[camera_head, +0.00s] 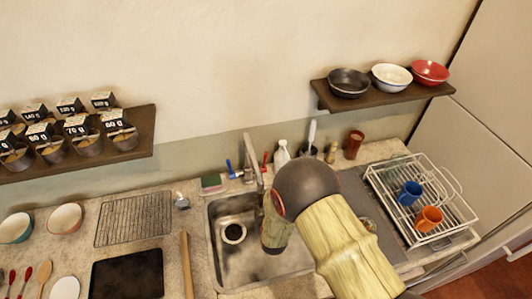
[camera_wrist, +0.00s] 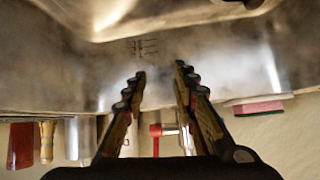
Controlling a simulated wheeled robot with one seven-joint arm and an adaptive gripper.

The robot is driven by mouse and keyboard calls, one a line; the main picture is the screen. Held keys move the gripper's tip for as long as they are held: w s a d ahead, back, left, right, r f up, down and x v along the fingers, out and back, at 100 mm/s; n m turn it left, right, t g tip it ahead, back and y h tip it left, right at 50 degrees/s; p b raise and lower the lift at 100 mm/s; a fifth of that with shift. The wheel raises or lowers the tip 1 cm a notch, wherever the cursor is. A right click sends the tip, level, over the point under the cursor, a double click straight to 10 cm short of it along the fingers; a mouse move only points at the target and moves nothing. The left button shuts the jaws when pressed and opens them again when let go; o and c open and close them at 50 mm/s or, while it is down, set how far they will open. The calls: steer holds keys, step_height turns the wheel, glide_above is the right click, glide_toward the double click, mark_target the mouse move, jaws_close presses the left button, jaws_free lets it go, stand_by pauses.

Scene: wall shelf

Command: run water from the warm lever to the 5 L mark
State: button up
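The red lever (camera_head: 265,157) stands beside the faucet (camera_head: 253,160) behind the sink (camera_head: 215,262); the blue lever (camera_head: 231,168) is on the faucet's left. In the wrist view the red lever (camera_wrist: 155,131) appears below and between my gripper's fingers. My gripper (camera_wrist: 161,73) is open and empty, its two fingertips apart, over the sink. The metal sink wall (camera_wrist: 230,55) fills the upper wrist view, with short dark mark lines (camera_wrist: 146,48) on it; I cannot read their figures. My arm hides the right part of the sink in the head view.
A sponge (camera_head: 211,182) lies left of the faucet, and a white bottle (camera_head: 282,153) stands to its right. A white dish rack (camera_head: 435,190) with cups is at the right. A drying grid (camera_head: 134,217) and a rolling pin (camera_head: 187,265) lie left of the sink.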

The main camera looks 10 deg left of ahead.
steer(key=w+r+t, duration=0.4)
steer(key=w+r, duration=0.1)
steer(key=r, duration=0.1)
steer(key=m+t+y, duration=0.1)
steer(key=t, duration=0.3)
glide_toward(266, 157)
steer(key=w, duration=0.3)
steer(key=x, duration=0.8)
steer(key=shift+s+a+f, duration=0.15)
steer(key=shift+a+f, duration=0.25)
steer(key=shift+c, duration=1.3)
steer(key=c, duration=0.4)
jaws_close()
